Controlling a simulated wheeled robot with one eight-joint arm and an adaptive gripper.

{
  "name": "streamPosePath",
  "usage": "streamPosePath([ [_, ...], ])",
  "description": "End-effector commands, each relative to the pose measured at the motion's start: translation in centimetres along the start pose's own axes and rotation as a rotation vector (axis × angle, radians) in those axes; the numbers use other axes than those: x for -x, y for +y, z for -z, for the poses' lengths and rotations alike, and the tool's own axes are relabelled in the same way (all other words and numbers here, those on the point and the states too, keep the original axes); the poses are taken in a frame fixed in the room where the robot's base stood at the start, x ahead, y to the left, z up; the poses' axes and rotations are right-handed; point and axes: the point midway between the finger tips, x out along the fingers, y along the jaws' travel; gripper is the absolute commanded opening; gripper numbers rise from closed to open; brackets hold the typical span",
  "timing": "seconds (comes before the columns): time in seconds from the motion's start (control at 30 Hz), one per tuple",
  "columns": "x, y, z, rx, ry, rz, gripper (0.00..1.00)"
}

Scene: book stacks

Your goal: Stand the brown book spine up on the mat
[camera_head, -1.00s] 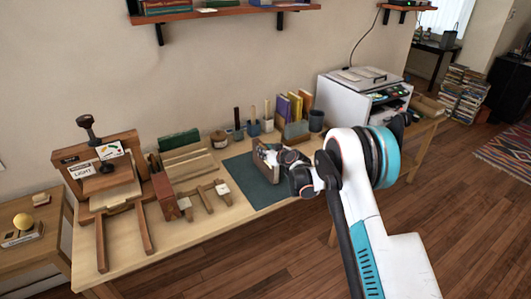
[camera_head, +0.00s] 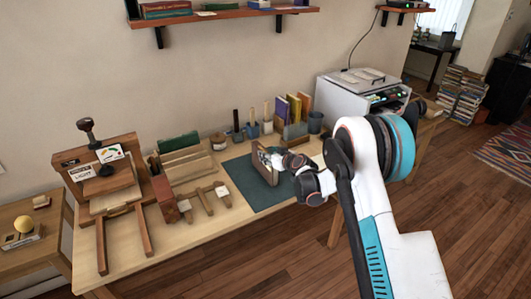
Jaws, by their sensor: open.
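The brown book (camera_head: 261,167) stands up on the dark green mat (camera_head: 245,181), looking slightly tilted. My gripper (camera_head: 277,159) is open, close at the book's right side. The picture is too small to tell whether the fingers touch the book. My wrist and arm hide the right part of the mat, and the book's lower edge is hard to make out.
Upright books (camera_head: 294,107) in a holder and a dark cup (camera_head: 315,122) stand behind the mat. A wooden press (camera_head: 105,178) and wooden racks (camera_head: 187,165) fill the table's left. A white machine (camera_head: 355,97) stands at the right.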

Motion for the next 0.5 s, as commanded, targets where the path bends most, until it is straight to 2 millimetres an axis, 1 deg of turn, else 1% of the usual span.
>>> streamPosePath([
  [0.03, 1.3, 0.0, 0.2, 0.0, 0.0, -0.001, 0.46],
  [0.2, 4.6, 0.0, 0.1, -0.001, -0.001, 0.0, 0.46],
  [0.33, 6.3, 0.0, 0.1, 0.0, 0.0, 0.0, 0.46],
  [0.5, 7.4, -0.1, 0.0, 0.001, -0.001, 0.0, 0.46],
])
